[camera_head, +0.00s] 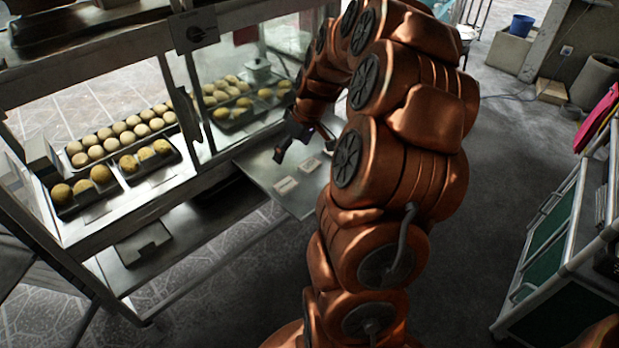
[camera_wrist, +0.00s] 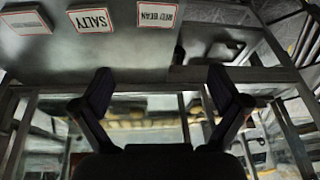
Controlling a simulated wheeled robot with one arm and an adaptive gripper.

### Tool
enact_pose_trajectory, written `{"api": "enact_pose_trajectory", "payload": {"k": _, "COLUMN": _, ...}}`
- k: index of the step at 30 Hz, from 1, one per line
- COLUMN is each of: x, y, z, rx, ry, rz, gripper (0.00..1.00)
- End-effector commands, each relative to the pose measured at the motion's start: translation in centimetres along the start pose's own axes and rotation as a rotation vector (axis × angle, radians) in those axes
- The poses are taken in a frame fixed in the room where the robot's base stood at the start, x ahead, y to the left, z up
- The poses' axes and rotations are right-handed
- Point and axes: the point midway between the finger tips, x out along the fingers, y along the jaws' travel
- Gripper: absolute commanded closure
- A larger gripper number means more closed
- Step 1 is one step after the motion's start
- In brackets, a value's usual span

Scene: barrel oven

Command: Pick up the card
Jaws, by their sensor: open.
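Three small white cards lie apart on a grey metal shelf (camera_head: 262,168). In the wrist view, one reads SALTY (camera_wrist: 91,19) and another reads RED BEAN (camera_wrist: 159,14), both upside down. The third card (camera_wrist: 25,21), at the upper left, has print too blurred to read. In the head view I make out one card (camera_head: 286,185) near the shelf's front and another card (camera_head: 310,165) farther right; their words are too small to read. My gripper (camera_wrist: 161,82) is open and empty, its two dark fingers apart from the cards. In the head view my gripper (camera_head: 303,149) hangs near the shelf.
A glass display case stands left of the shelf, with trays of round buns (camera_head: 125,134) and yellow pastries (camera_head: 147,155). A green-panelled cart (camera_head: 553,232) stands at the right. The dark floor (camera_head: 500,150) between them is mostly clear.

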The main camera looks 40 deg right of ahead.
Motion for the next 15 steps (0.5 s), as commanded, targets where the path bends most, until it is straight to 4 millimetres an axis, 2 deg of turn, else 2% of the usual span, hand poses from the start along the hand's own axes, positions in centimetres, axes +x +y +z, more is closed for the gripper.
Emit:
{"api": "enact_pose_trajectory", "payload": {"k": 1, "x": 1.8, "y": 2.6, "z": 0.9, "rx": 0.014, "ry": 0.015, "rz": 0.018, "gripper": 0.02}}
{"api": "enact_pose_trajectory", "payload": {"k": 3, "x": 2.9, "y": 5.2, "z": 1.7, "rx": 0.020, "ry": 0.032, "rz": 0.039, "gripper": 0.02}}
{"api": "enact_pose_trajectory", "payload": {"k": 6, "x": 4.0, "y": 8.0, "z": 2.7, "rx": 0.028, "ry": 0.048, "rz": 0.061, "gripper": 0.02}}
{"api": "enact_pose_trajectory", "payload": {"k": 10, "x": 4.5, "y": 10.0, "z": 3.4, "rx": 0.031, "ry": 0.060, "rz": 0.082, "gripper": 0.02}}
{"api": "enact_pose_trajectory", "payload": {"k": 15, "x": 5.8, "y": 10.6, "z": 3.4, "rx": 0.030, "ry": 0.061, "rz": 0.086, "gripper": 0.02}}
